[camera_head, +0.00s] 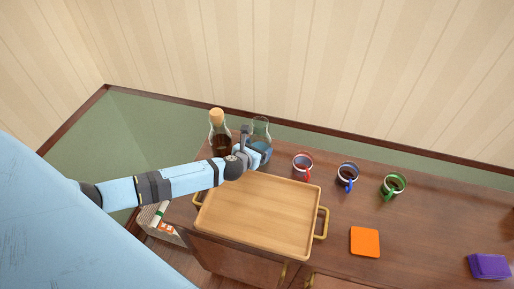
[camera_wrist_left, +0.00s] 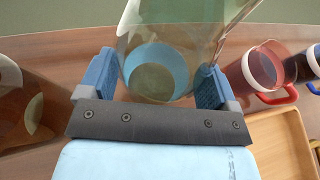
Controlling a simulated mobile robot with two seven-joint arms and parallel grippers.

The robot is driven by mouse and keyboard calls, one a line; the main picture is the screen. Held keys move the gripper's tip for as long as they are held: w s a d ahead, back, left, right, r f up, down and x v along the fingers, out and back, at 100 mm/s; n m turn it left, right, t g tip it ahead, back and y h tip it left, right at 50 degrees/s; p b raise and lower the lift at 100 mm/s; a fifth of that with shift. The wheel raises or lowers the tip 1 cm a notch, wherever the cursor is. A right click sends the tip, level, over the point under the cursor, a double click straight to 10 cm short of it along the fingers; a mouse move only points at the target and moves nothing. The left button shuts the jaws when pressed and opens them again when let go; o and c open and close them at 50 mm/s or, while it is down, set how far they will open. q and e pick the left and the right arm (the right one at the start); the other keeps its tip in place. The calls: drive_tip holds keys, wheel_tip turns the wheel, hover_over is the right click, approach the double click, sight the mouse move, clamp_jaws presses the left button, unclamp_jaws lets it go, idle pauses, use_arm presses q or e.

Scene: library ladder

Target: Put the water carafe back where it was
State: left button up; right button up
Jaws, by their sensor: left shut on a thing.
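The water carafe (camera_head: 261,127) is clear glass with a flared neck, at the back of the wooden sideboard behind the tray. My left gripper (camera_head: 256,148) is shut on its body from the front. In the left wrist view the carafe (camera_wrist_left: 158,45) stands between the two blue finger pads, and a round blue shape shows through the glass. The frames do not clearly show whether its base touches the wood. My right gripper is not in view.
A cork-topped bottle of brown liquid (camera_head: 221,139) stands close left of the carafe. A wooden tray (camera_head: 262,215) is in front. Red (camera_head: 302,165), blue (camera_head: 348,176) and green (camera_head: 392,186) mugs stand to the right. An orange square (camera_head: 365,242) and purple block (camera_head: 489,266) lie further forward.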

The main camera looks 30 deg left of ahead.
use_arm(q)
drive_tip(key=o, duration=1.3)
drive_tip(key=shift+s+r, duration=0.1)
drive_tip(key=shift+r, duration=0.1)
drive_tip(key=v, duration=1.1)
drive_tip(key=s+d+r+m+t+h, duration=0.1)
drive_tip(key=s+d+m+h, duration=0.25)
drive_tip(key=d+m, duration=0.45)
drive_tip(key=s+d+r+m+t+h, duration=0.1)
drive_tip(key=s+d+r+m+h, duration=0.25)
drive_tip(key=m, duration=0.85)
drive_tip(key=s+d+f+m+g+y, duration=0.1)
drive_tip(key=s+f+m, duration=0.2)
drive_tip(key=m, duration=0.3)
drive_tip(key=s+f+m+g+y, duration=0.1)
drive_tip(key=s+f+m+g, duration=0.1)
drive_tip(key=m, duration=0.4)
drive_tip(key=s+d+f+m+g+y, duration=0.1)
drive_tip(key=s+f+m, duration=0.3)
drive_tip(key=m, duration=0.3)
drive_tip(key=shift+s+d+f+y, duration=0.15)
drive_tip(key=shift+s+d+y, duration=0.15)
drive_tip(key=shift+s, duration=0.25)
